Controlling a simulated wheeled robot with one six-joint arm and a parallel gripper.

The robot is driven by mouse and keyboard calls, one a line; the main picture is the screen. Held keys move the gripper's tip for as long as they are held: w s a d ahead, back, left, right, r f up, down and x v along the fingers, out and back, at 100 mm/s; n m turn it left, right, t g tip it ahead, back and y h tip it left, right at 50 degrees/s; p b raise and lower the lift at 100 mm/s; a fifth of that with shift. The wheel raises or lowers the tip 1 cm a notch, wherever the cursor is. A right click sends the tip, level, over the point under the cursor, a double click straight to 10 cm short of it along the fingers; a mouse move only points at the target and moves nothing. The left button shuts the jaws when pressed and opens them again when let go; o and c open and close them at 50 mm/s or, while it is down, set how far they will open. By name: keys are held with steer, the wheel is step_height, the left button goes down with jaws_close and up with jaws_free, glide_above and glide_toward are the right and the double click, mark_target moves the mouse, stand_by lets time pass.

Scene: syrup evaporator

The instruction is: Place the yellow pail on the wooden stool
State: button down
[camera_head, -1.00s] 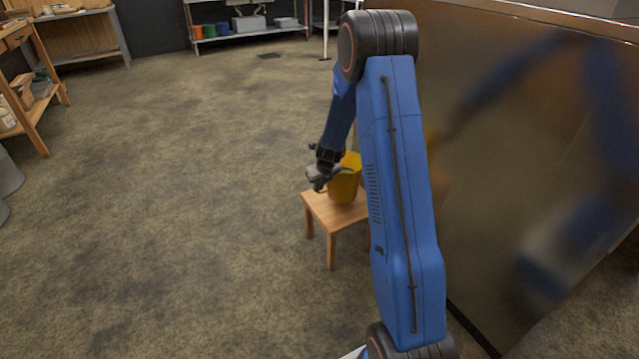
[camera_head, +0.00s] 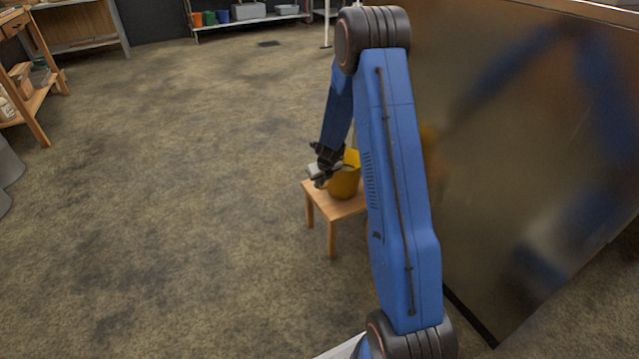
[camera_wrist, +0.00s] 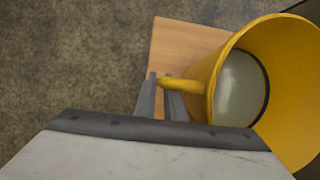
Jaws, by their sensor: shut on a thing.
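The yellow pail (camera_head: 344,181) is upright over the wooden stool (camera_head: 324,204), beside the tall metal wall. In the wrist view the pail (camera_wrist: 224,62) shows its open top, with a pale grey inside bottom. The stool's top (camera_wrist: 172,52) lies beneath it. My gripper (camera_head: 328,172) is at the pail's left side; in the wrist view its fingers (camera_wrist: 166,88) are shut on the pail's handle. The pail's base seems to be at the stool top, but I cannot tell if it touches. My arm hides the stool's right part.
A large shiny metal wall (camera_head: 500,160) stands close on the right. A wooden shelf unit (camera_head: 38,90) is at the far left. A rack with colored pails (camera_head: 222,16) is at the back. The floor to the left is clear.

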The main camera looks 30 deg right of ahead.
steer(key=c, duration=1.8)
jaws_free()
steer(key=shift+r, duration=0.1)
steer(key=v, duration=1.2)
steer(key=s+a+r+n, duration=0.6)
steer(key=s+r+n, duration=0.3)
steer(key=r, duration=0.1)
steer(key=s+a+r+n, duration=0.5)
steer(key=s+r+n, duration=0.3)
steer(key=s+r, duration=0.15)
steer(key=shift+s+a+r+n, duration=0.7)
steer(key=shift+s+r+n, duration=0.25)
steer(key=shift+s+n, duration=2.7)
steer(key=shift+s+a+r+n, duration=0.85)
steer(key=shift+s+n, duration=1.7)
steer(key=shift+s, duration=2.25)
steer(key=shift+s+a+r+n, duration=0.6)
steer(key=shift+s+r+n, duration=0.45)
steer(key=shift+s+n, duration=2.6)
